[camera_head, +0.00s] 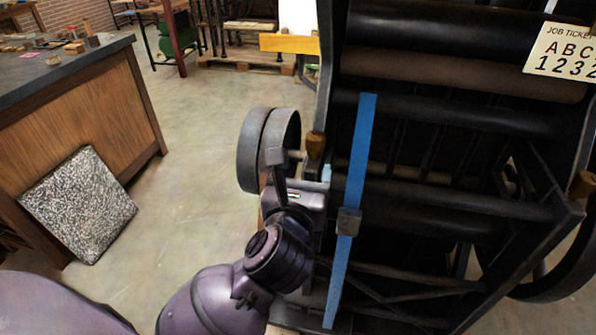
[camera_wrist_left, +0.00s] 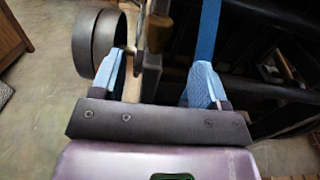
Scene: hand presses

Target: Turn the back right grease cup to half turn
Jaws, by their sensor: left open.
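The black hand press (camera_head: 440,120) fills the right of the head view. A small brass-brown cup (camera_head: 315,145) sits on its left frame edge, just beyond my left gripper (camera_head: 302,166). A second such cup (camera_head: 583,184) is on the right frame edge. I cannot tell which one is the back right grease cup. In the left wrist view, my left gripper (camera_wrist_left: 158,70) is open, its blue-padded fingers wide apart. A brass-brown cup (camera_wrist_left: 158,32) shows ahead between them, apart from both fingers. Any mark of its turn is too small to read. My right gripper is out of view.
A blue strap (camera_head: 359,150) with a grey clamp runs down the press, right of the gripper. A dark wheel (camera_head: 252,150) stands close on the left. A wooden counter (camera_head: 90,110) and leaning speckled slab (camera_head: 80,205) are farther left. The floor between is clear.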

